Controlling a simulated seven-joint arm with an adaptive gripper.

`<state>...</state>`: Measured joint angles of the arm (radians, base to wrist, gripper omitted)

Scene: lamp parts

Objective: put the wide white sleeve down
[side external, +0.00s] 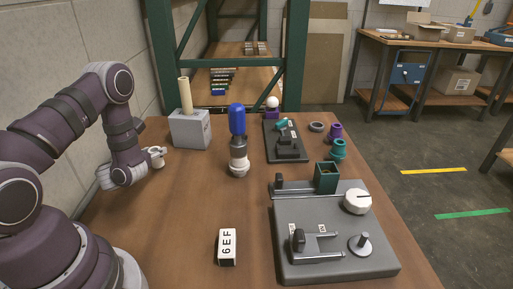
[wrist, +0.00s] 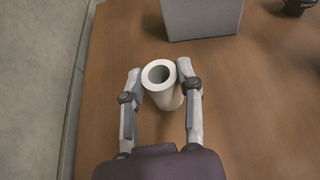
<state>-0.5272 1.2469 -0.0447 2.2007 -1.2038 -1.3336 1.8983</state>
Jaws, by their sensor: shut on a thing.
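The wide white sleeve (wrist: 169,98) stands upright between the two fingers in the wrist view, its round open top facing the camera. My gripper (wrist: 160,78) is shut on it, one finger on each side. In the side external view my gripper (side external: 155,152) is at the left of the table, with the small white sleeve (side external: 158,162) at its fingers. It is in front of and left of the grey block. I cannot tell whether the sleeve's bottom touches the table.
A grey block (side external: 190,130) with a cream tube (side external: 185,96) stands just behind the sleeve. A blue-topped white and grey stack (side external: 238,140) stands to the right. A grey fixture plate (side external: 335,262) fills the front right. A 6EF label block (side external: 227,247) lies in front. Bare table surrounds the sleeve.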

